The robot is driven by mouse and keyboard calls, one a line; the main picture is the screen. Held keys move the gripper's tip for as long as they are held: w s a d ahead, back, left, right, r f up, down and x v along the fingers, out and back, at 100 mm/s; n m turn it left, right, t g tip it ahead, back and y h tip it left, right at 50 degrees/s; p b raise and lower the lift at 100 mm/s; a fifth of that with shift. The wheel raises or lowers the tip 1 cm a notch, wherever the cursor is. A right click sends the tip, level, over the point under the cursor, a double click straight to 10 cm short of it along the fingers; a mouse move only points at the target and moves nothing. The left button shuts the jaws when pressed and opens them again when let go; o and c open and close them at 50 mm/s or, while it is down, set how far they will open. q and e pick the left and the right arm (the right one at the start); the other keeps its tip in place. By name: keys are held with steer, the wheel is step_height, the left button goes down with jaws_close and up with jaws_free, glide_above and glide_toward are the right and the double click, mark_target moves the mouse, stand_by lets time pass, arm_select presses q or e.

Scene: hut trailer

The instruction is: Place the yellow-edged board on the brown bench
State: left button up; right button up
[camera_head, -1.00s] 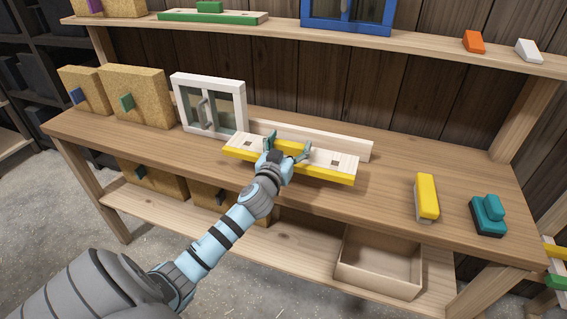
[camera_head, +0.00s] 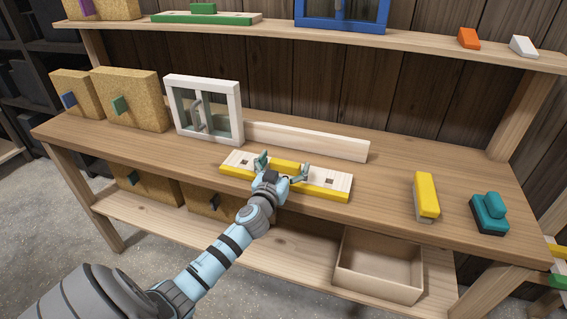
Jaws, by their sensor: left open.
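The yellow-edged board (camera_head: 334,186) is a pale plank with a yellow front edge, small dark square holes and a raised yellow block (camera_head: 288,168) at its middle. It appears to lie flat on the brown bench (camera_head: 385,205), close to the front edge. My left gripper (camera_head: 283,168) is open, with one finger on each side of the yellow block. The gripper and wrist hide part of the board's front. I cannot tell whether the fingers touch the block. My right gripper is not in view.
A long pale plank (camera_head: 310,141) stands behind the board, beside a white-framed window (camera_head: 204,109). Cork boards (camera_head: 130,100) stand at left. A yellow block (camera_head: 426,195) and a teal block (camera_head: 489,214) are at right. An open box (camera_head: 378,268) sits on the lower shelf.

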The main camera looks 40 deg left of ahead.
arm_select(q)
steer(key=v, duration=1.2)
steer(key=s+f+m+g+h, duration=0.1)
steer(key=s+f+g, duration=0.25)
steer(key=f, duration=0.75)
steer(key=s+f+g, duration=0.2)
steer(key=s+f, duration=0.2)
steer(key=f, duration=0.7)
steer(key=s+f+m+g+h, duration=0.1)
steer(key=s+f+g, duration=0.25)
steer(key=f, duration=0.75)
steer(key=s+d+f+g+h, duration=0.1)
steer(key=s+d+f+g, duration=0.1)
steer(key=s+f, duration=0.3)
steer(key=s+d+f+m+g+h, duration=0.1)
steer(key=s+d+f, duration=0.4)
steer(key=s, duration=0.8)
steer(key=s+d+f+m+g+h, duration=0.1)
steer(key=s+d+f+g, duration=0.2)
steer(key=s, duration=0.6)
step_height(320, 180, down, 3)
steer(key=shift+s+d+r+g+p, duration=0.25)
steer(key=shift+s+d+g+p, duration=0.15)
steer(key=shift+d, duration=0.1)
steer(key=shift+w, duration=0.1)
